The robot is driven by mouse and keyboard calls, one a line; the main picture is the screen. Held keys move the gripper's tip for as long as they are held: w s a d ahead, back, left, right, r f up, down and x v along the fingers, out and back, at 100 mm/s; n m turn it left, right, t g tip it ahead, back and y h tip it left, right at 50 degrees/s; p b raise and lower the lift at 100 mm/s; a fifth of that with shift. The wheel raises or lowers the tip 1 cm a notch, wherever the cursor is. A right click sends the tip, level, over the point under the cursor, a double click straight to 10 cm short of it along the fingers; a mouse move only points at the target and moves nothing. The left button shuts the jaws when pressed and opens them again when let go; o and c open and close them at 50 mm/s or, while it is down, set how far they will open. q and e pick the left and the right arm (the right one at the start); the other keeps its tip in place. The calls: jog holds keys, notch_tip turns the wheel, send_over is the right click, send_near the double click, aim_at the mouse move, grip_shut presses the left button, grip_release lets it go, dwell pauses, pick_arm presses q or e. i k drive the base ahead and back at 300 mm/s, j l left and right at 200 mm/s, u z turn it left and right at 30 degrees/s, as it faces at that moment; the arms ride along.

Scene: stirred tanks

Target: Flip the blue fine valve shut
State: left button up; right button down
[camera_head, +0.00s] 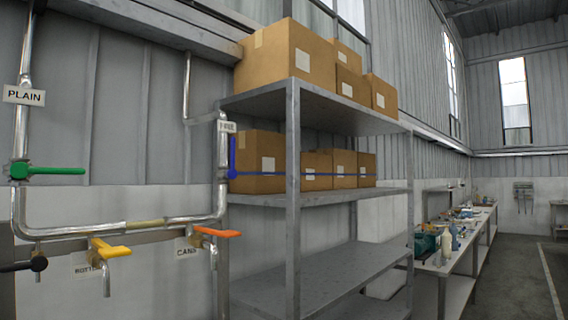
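The blue valve handle (232,157) is on the vertical pipe at the left centre, just below a small tag (227,127) that seems to read FINE. The handle stands upright, in line with its pipe (221,180). A cardboard box on the shelf is close behind it in the picture. Neither of my grippers shows in this view, so nothing is seen touching the handle.
A green handle (55,170) lies level on the PLAIN pipe. Yellow (110,248), orange (218,232) and black (22,266) handles sit along the lower pipe. A metal shelf (293,200) with boxes stands right of the valve. A cluttered workbench (450,262) is further right.

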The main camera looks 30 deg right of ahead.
aim_at(233, 154)
jog(key=i+l+z, duration=0.45)
jog(key=i+l, duration=0.2)
jog(key=k+l+z, duration=0.1)
jog(key=l+z, duration=0.2)
